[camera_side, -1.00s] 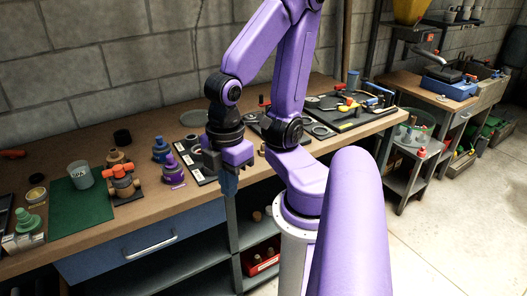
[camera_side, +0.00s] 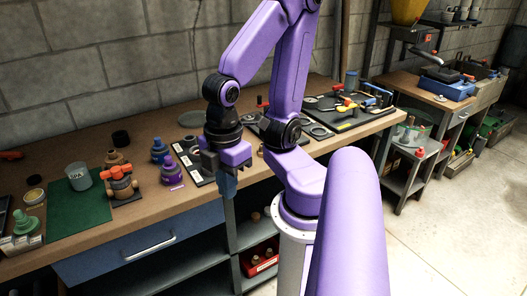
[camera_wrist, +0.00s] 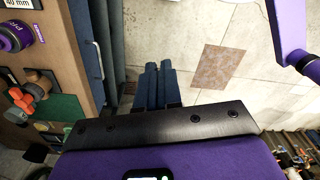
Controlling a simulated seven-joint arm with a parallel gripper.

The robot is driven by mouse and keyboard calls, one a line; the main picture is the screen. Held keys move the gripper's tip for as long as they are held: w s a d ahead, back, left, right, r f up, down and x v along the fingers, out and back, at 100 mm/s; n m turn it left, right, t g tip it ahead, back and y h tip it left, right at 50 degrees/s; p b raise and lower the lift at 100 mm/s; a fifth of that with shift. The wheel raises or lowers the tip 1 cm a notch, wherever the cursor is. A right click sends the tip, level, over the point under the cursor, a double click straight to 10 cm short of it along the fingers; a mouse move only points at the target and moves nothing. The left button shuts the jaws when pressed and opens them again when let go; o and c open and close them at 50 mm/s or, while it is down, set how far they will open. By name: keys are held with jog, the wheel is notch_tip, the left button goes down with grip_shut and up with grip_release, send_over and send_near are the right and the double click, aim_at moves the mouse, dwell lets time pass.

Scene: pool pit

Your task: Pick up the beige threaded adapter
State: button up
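A tan, stepped fitting (camera_side: 116,157) stands on the bench behind an orange-handled valve (camera_side: 122,181). It looks like the beige threaded adapter, but its thread is too small to make out. The valve hides part of its lower side. My gripper (camera_side: 228,190) points down at the bench's front edge, well to the right of the fitting. In the wrist view my gripper's blue-grey fingers (camera_wrist: 158,68) lie side by side, shut, with nothing seen between them. The wrist view shows the orange-handled valve (camera_wrist: 25,100) at left; I cannot pick out the adapter there.
A green mat (camera_side: 82,207) with a grey cup (camera_side: 80,175) lies left of the valve. Purple fittings (camera_side: 171,168) and a black labelled strip (camera_side: 194,163) stand between valve and gripper. Below are a blue drawer (camera_side: 125,252) and open shelves with a red bin (camera_side: 262,262).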

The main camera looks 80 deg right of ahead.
jog(key=o, duration=1.2)
jog(key=shift+c, duration=0.2)
